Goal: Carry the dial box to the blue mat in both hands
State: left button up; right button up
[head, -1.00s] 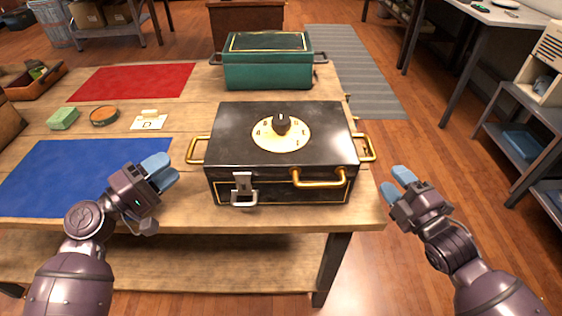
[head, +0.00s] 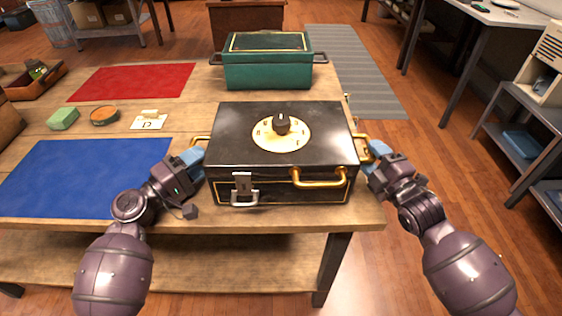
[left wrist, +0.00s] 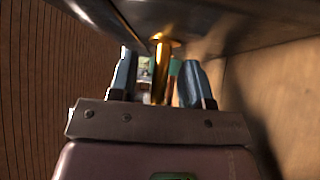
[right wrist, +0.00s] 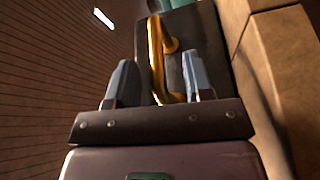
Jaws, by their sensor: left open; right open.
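The dial box (head: 235,133) is black with gold trim, a cream dial on its lid, a front latch and gold side handles. It stands on the wooden table, right of the blue mat (head: 85,175). My left gripper (head: 192,156) is open at its left handle; in the left wrist view the handle (left wrist: 161,75) lies between the open fingers (left wrist: 158,85). My right gripper (head: 371,152) is open at the right handle (head: 362,140). In the right wrist view that gold handle (right wrist: 156,60) stands between the open fingers (right wrist: 160,85).
A teal box (head: 267,70) stands behind the dial box. A red mat (head: 135,81) lies at the back left. A green block (head: 63,118), a round tin (head: 104,115) and a card (head: 149,122) lie between the mats. The blue mat is bare.

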pick_arm(q)
grip_shut()
pick_arm(e)
grip_shut()
jog(key=shift+r, duration=0.1)
dwell(1.1)
